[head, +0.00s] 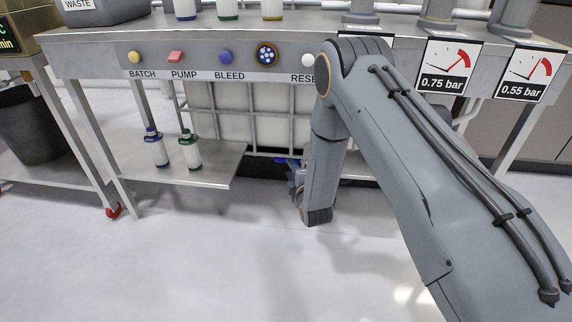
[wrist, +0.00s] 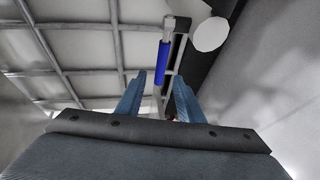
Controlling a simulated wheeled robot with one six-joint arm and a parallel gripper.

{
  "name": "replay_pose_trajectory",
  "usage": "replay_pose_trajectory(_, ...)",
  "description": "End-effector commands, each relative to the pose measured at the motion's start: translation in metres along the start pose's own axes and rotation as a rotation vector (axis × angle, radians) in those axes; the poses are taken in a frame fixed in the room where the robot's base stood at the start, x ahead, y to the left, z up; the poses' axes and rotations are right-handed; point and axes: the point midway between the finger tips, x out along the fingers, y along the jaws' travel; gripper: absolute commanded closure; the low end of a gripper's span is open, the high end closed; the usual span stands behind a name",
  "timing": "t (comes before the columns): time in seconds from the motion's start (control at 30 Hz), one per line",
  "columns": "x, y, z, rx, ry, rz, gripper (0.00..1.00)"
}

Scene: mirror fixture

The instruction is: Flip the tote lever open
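The tote is a white tank (head: 240,112) in a grey metal cage behind the bench frame. Its cage and pale wall fill the upper left of the wrist view (wrist: 75,50). The lever has a blue grip (wrist: 163,62) on a grey metal arm, in the upper middle of the wrist view. A bit of blue low at the tote's front, likely the lever, shows in the head view (head: 286,160). My gripper (wrist: 158,88) is open, its two blue-grey fingers apart. The lever's lower end lies in line with the gap between them; contact cannot be told. My arm mostly hides the gripper in the head view.
A bench (head: 190,60) with buttons and gauges stands above. Its lower shelf (head: 195,172) holds two bottles to the left of my gripper. A round white disc (wrist: 211,34) sits beside the lever. The floor (head: 200,260) in front is clear.

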Motion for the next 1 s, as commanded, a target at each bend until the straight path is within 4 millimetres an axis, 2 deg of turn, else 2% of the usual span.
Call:
replay_pose_trajectory(0.17, 0.011, -0.004, -0.001, -0.010, 0.003, 0.012, 0.66)
replay_pose_trajectory(0.4, 0.047, -0.004, 0.005, -0.008, -0.004, 0.014, 0.66)
replay_pose_trajectory(0.6, 0.071, -0.003, 0.003, -0.008, -0.002, 0.011, 0.66)
replay_pose_trajectory(0.73, 0.078, -0.002, 0.002, -0.008, -0.001, 0.010, 0.66)
replay_pose_trajectory(1.0, 0.080, -0.002, 0.000, -0.008, 0.001, 0.009, 0.66)
